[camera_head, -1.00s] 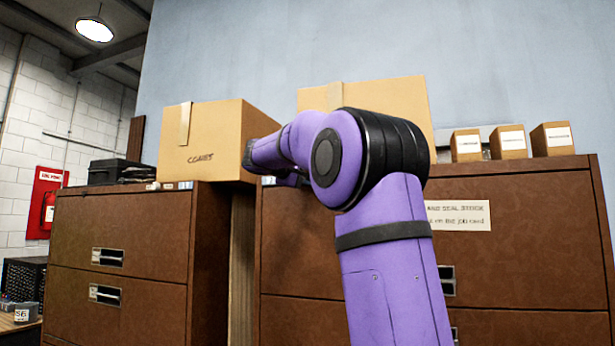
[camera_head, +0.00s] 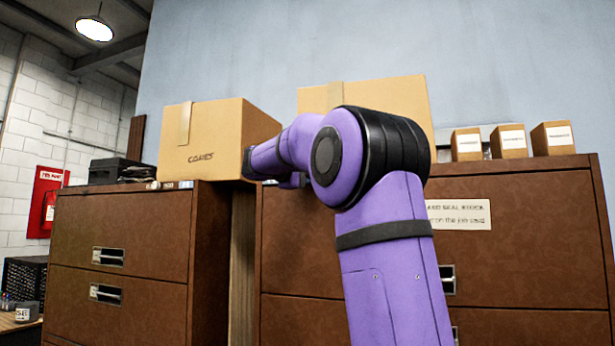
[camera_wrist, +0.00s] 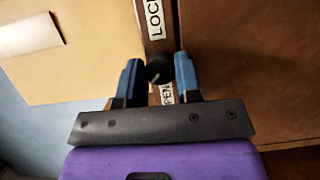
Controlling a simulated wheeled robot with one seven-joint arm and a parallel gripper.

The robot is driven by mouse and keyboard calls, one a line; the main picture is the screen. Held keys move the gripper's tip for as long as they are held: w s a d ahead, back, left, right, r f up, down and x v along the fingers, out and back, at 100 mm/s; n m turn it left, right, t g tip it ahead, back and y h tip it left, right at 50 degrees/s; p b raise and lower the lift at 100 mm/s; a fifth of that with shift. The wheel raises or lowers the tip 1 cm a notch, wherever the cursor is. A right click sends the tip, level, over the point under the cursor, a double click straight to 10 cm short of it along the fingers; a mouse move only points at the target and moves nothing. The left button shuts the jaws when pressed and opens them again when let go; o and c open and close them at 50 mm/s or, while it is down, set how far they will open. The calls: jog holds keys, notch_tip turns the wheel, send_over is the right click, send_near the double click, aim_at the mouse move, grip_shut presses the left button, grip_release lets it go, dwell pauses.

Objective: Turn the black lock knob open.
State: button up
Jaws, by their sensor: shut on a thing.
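In the head view my purple arm hides the knob and the fingers.
Brown cabinets (camera_head: 122,230) stand left and right of a narrow gap (camera_head: 242,260). A large carton (camera_head: 205,140) sits on the left cabinet close to my wrist, and another carton (camera_head: 385,97) stands behind my arm. Small boxes (camera_head: 508,141) stand at right.

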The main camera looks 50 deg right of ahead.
jog(key=o, duration=0.9)
jog(key=a, duration=1.1)
jog(key=shift+d, duration=0.1)
